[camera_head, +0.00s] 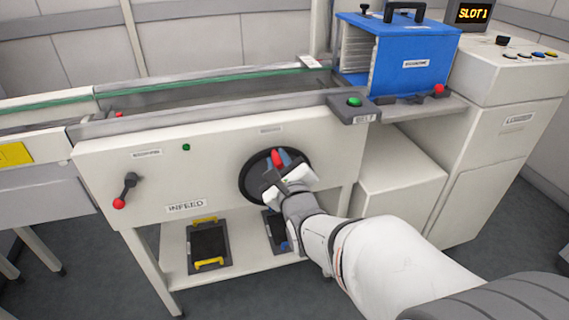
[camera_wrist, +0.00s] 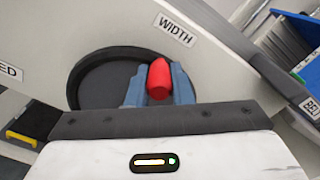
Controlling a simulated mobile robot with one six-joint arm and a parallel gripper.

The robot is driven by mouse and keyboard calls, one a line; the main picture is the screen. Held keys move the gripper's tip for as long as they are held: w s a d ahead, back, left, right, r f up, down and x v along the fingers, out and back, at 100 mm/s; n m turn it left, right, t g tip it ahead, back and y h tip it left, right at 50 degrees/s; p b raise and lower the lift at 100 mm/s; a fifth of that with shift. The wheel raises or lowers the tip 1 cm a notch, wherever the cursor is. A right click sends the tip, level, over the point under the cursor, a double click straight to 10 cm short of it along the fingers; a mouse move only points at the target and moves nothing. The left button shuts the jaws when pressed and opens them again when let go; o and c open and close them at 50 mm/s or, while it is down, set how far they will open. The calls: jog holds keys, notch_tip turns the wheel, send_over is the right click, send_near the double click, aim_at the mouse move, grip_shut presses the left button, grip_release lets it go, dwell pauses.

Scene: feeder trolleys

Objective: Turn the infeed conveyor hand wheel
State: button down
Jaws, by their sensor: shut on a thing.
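The hand wheel (camera_head: 250,187) is a black round disc on the white front panel of the infeed conveyor (camera_head: 225,155). It also shows in the wrist view (camera_wrist: 92,82), under a "WIDTH" label. Its red knob (camera_head: 279,158) sits near the wheel's upper part in the head view. In the wrist view the red knob (camera_wrist: 158,80) stands between the two blue-grey fingers of my gripper (camera_wrist: 158,88), which is shut on it. My gripper and wrist hide the lower right part of the wheel in the head view.
A lever with a red ball end (camera_head: 119,203) sticks out at the panel's left. A green button box (camera_head: 354,106) juts from the upper right corner. A blue magazine (camera_head: 400,60) stands beyond it.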

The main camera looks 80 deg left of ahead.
jog(key=shift+w+a+r, duration=0.15)
jog(key=shift+w+r, duration=0.2)
jog(key=shift+r, duration=0.25)
jog(key=c, duration=1.5)
grip_release()
jog(key=shift+s, duration=0.2)
jog(key=shift+c, duration=0.2)
jog(key=shift+o, duration=1.2)
jog(key=shift+f, duration=0.35)
jog(key=shift+d, duration=0.25)
jog(key=d, duration=0.5)
jog(key=w+d, duration=0.1)
jog(key=d, duration=0.1)
jog(key=shift+d+p, duration=0.25)
jog(key=shift+p, duration=0.05)
